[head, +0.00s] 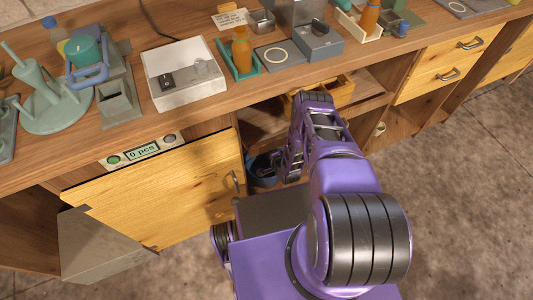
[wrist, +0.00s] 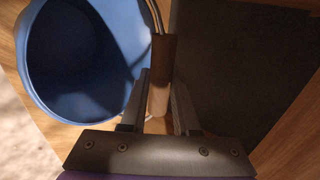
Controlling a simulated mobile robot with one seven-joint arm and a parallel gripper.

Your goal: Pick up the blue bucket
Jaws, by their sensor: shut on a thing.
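The blue bucket (wrist: 80,50) fills the upper left of the wrist view, its open mouth facing the camera and its inside dark. It has a wire bail with a brown cylindrical grip (wrist: 161,75). My gripper (wrist: 158,100) is shut on this handle grip, with one finger on each side of it. In the head view a small part of the blue bucket (head: 262,168) shows inside the lower opening of the counter, mostly hidden by my purple arm. My gripper is hidden there behind the arm.
A wooden cabinet door (head: 160,205) stands left of my arm. A shelf with a yellow wooden crate (head: 335,94) is above the bucket. The countertop (head: 140,135) holds several tools and bottles. Open floor (head: 460,210) lies to the right.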

